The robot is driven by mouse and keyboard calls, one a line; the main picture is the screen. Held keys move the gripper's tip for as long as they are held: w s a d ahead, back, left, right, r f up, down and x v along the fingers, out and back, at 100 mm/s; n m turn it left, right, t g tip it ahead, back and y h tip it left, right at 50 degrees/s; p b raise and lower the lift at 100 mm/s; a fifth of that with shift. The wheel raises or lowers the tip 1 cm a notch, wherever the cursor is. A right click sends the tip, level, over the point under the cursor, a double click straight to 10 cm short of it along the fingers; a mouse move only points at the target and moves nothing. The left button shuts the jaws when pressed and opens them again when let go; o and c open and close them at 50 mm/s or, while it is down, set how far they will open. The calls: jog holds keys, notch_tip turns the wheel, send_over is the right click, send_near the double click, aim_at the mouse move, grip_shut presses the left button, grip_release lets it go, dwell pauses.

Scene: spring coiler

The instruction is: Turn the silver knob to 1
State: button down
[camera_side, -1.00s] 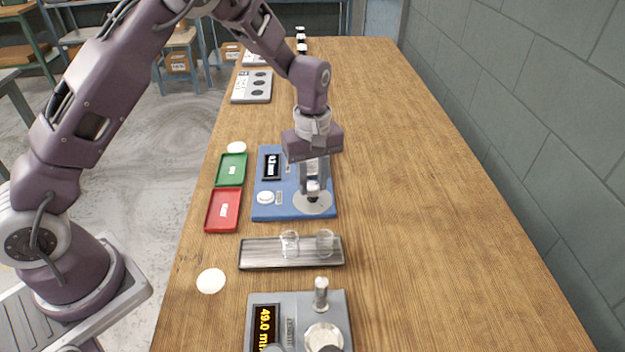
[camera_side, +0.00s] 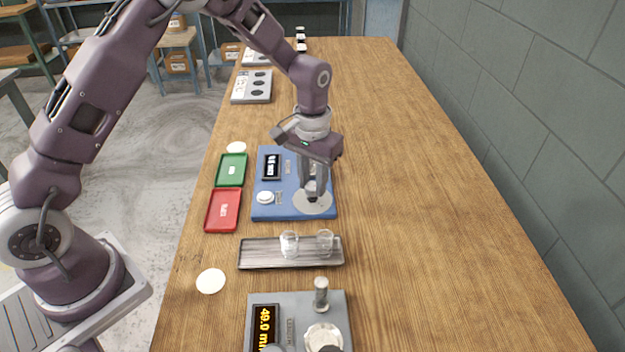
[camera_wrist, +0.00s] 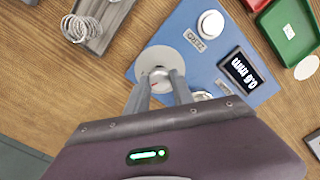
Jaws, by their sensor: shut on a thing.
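A blue panel (camera_side: 290,205) lies on the table, with a pale grey disc (camera_side: 316,209) near its front right corner. In the wrist view, the silver knob (camera_wrist: 160,75) sits at this disc, between my fingertips. My gripper (camera_side: 314,194) points down at the disc and is shut on the knob; it also shows in the wrist view (camera_wrist: 160,85). The fingers hide part of the knob, and I cannot read its setting. The panel has a dark display (camera_wrist: 240,70) with white characters too small to read surely, and a white round button (camera_wrist: 210,23).
A grey tray (camera_side: 255,263) with clear coils lies in front of the panel. A grey device (camera_side: 290,303) nearer the camera shows 49.0 mm. Green (camera_side: 231,158) and red (camera_side: 216,222) trays stand to the left. The table's right side is clear.

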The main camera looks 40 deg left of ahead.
aim_at(313, 185)
jog(key=shift+m, duration=1.8)
jog(key=c, duration=1.1)
grip_release()
notch_tip(313, 185, up, 7)
jog(key=shift+r, duration=0.1)
jog(key=shift+r, duration=0.1)
